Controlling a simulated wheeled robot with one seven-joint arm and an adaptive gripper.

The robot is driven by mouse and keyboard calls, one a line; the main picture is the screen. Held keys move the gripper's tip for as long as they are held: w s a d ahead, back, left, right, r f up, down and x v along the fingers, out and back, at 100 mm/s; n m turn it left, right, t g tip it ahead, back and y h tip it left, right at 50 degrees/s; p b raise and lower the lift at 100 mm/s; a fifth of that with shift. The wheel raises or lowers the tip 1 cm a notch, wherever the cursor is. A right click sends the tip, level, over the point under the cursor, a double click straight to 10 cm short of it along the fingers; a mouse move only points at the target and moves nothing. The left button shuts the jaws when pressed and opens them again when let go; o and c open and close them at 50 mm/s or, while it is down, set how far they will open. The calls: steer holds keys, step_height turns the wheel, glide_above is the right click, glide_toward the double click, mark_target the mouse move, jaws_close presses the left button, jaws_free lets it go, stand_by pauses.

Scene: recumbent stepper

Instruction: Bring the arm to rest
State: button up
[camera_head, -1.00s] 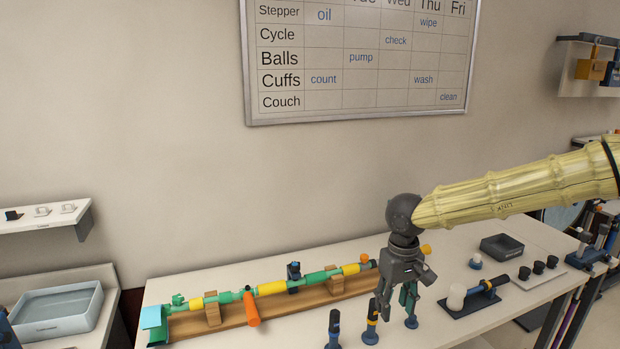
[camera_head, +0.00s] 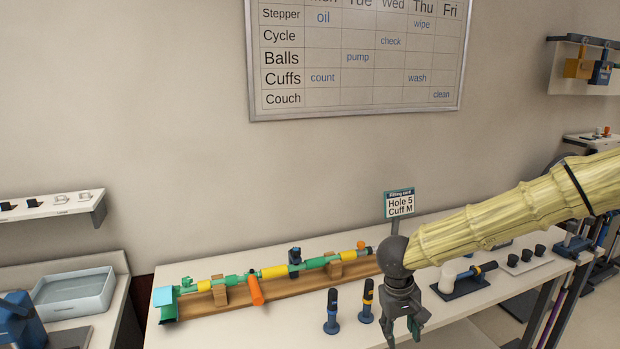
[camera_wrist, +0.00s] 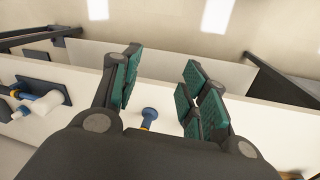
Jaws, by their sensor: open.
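My arm (camera_head: 500,220) reaches in from the right in the head view, wrapped in a pale yellow ribbed cover. My gripper (camera_head: 403,335) hangs downward at the front edge of the white table (camera_head: 350,325). It is open and empty. In the wrist view, my gripper (camera_wrist: 160,85) shows green-padded fingers spread apart. A blue-topped peg (camera_wrist: 148,114) shows beyond and between them, apart from the pads.
A green and yellow jointed rod (camera_head: 273,272) lies on a wooden rack. Two upright handles, one dark blue (camera_head: 332,312) and one yellow-banded (camera_head: 367,302), stand left of my gripper. A sign (camera_head: 399,204) stands behind. A grey tray (camera_head: 75,293) is at left.

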steer(key=s+d+f+t+b, duration=0.1)
steer(key=s+f, duration=0.3)
steer(key=f, duration=0.4)
steer(key=s+d+f+m+t+h, duration=0.1)
steer(key=s+f, duration=0.3)
steer(key=f, duration=0.5)
steer(key=s+d+f+t+b, duration=0.1)
steer(key=s+f, duration=0.3)
steer(key=f, duration=0.4)
steer(key=s+f+g+y, duration=0.1)
steer(key=s+f, duration=0.2)
steer(key=s, duration=0.4)
steer(key=s+a+f+g+y, duration=0.1)
steer(key=s+f, duration=0.2)
steer(key=s, duration=0.5)
steer(key=s+f+m+g+y+b, duration=0.1)
steer(key=s+f, duration=0.3)
steer(key=s, duration=0.4)
steer(key=shift+s+a+g, duration=0.25)
steer(key=shift+a+g, duration=0.05)
steer(key=shift+a, duration=0.1)
steer(key=shift+c, duration=0.9)
